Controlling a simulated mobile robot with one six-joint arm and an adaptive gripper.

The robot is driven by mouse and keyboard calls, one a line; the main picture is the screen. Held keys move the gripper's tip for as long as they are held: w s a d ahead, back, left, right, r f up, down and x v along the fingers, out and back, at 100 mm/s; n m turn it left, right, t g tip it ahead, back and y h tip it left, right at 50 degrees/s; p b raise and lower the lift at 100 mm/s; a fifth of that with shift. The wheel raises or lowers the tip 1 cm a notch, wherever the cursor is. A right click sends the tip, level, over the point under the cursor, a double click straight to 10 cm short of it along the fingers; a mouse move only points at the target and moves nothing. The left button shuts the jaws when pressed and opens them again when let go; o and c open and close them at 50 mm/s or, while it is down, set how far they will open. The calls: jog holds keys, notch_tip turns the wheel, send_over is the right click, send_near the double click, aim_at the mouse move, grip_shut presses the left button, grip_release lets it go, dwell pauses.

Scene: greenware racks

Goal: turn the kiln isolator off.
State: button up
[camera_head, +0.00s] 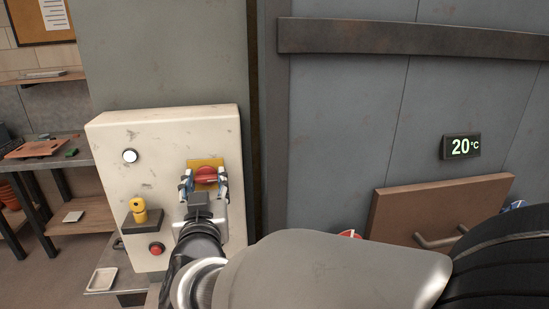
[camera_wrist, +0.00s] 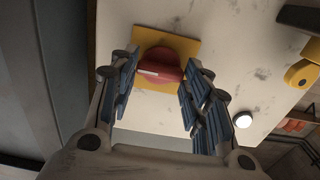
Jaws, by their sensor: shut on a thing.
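The kiln isolator is a red rotary knob (camera_head: 206,174) on a yellow plate (camera_head: 206,162), on the front of a cream control box (camera_head: 160,130). In the wrist view the red knob (camera_wrist: 160,66) has a pale mark that lies across the picture, and the yellow plate (camera_wrist: 182,46) shows behind it. My gripper (camera_head: 204,183) is at the knob, one finger on each side of it. In the wrist view my gripper (camera_wrist: 156,82) has its blue pads shut on the knob's sides. The knob's lower part is partly hidden by the fingers.
The box also bears a lit white lamp (camera_head: 130,156), a yellow padlock-like piece (camera_head: 139,208) on a dark bracket and a red button (camera_head: 156,249). A grey door with a 20 °C display (camera_head: 461,147) stands at right. A cluttered bench (camera_head: 45,150) stands at left.

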jog(key=shift+c, duration=1.1)
jog(key=shift+r+n+p, duration=0.1)
jog(key=shift+n+p, duration=0.2)
jog(key=shift+p, duration=0.15)
jog(key=shift+r+n+p, duration=0.1)
jog(key=shift+n+p, duration=0.9)
jog(key=n+p, duration=0.4)
jog(key=n, duration=0.2)
jog(key=shift+p, duration=0.4)
jog(key=n+p, duration=0.3)
jog(key=n, duration=0.1)
jog(key=shift+a+n, duration=0.1)
jog(key=shift+n, duration=0.3)
jog(key=shift+n+p, duration=1.2)
jog(key=shift+n, duration=1)
jog(key=shift+f, duration=0.2)
